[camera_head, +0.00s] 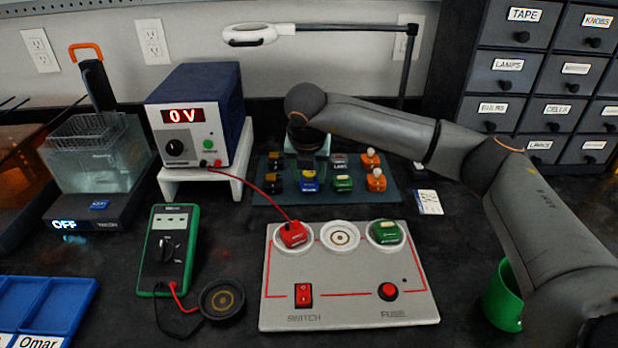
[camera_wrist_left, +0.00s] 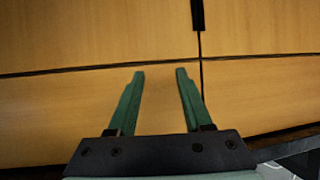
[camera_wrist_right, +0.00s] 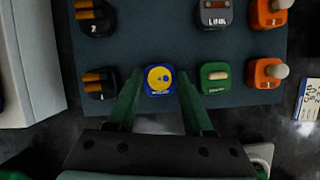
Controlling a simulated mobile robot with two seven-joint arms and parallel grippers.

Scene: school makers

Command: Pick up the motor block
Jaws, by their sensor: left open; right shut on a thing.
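The motor block (camera_head: 309,182) is a small blue block with a yellow disc on top, standing in the front row of the dark mat behind the circuit board. It also shows in the right wrist view (camera_wrist_right: 159,79), between the two green fingertips. My right gripper (camera_wrist_right: 161,76) is shut on its sides, seen from above. Whether the block is clear of the mat is hard to tell. In the head view the right wrist hides part of the back row. My left gripper (camera_wrist_left: 160,73) is open and empty, facing wooden panels; it is outside the head view.
On the mat (camera_wrist_right: 150,40), a green block (camera_wrist_right: 214,77) stands close right of the motor block and a black block (camera_wrist_right: 99,83) to its left. The grey circuit board (camera_head: 345,270) lies in front. A power supply (camera_head: 185,125) stands left, a green cup (camera_head: 503,300) right.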

